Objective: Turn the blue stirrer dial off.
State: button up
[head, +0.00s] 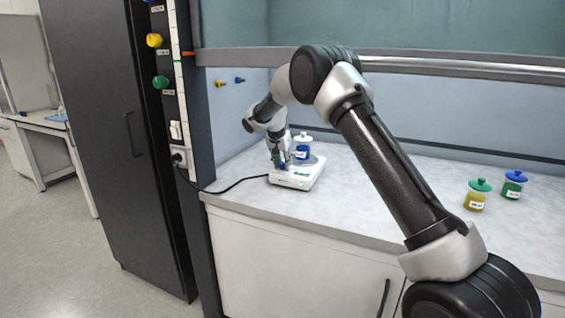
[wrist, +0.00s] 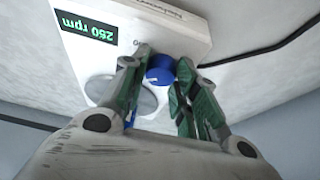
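The white stirrer (head: 298,177) stands on the bench in the fume hood, with a blue-labelled jar (head: 302,150) with a white lid on its plate. In the wrist view the stirrer's front (wrist: 120,28) shows a green display (wrist: 86,33) reading "250 rpm", upside down. The blue dial (wrist: 161,69) sits on the front, partly hidden by the fingers. My gripper (wrist: 163,72) has its two green-padded fingers on either side of the dial. The left finger looks close to it or touching; I cannot tell whether both press on it. In the head view my gripper (head: 280,158) is at the stirrer's front.
Two jars, yellow with a green lid (head: 477,195) and green with a blue lid (head: 513,184), stand at the right of the bench. A black cable (head: 235,184) runs left to a socket.

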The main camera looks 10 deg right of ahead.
jog(key=shift+n, duration=0.3)
jog(key=n+y, duration=0.1)
jog(key=n, duration=0.1)
jog(key=n+y, duration=0.1)
jog(key=n, duration=0.1)
jog(key=shift+d+n+t, duration=0.15)
jog(key=shift+n+t, duration=0.15)
jog(key=n+y, duration=0.1)
jog(key=n, duration=0.1)
jog(key=n+y, duration=0.1)
jog(key=n, duration=0.2)
jog(key=shift+n, duration=0.3)
jog(key=shift+d, duration=0.1)
jog(key=o, duration=1)
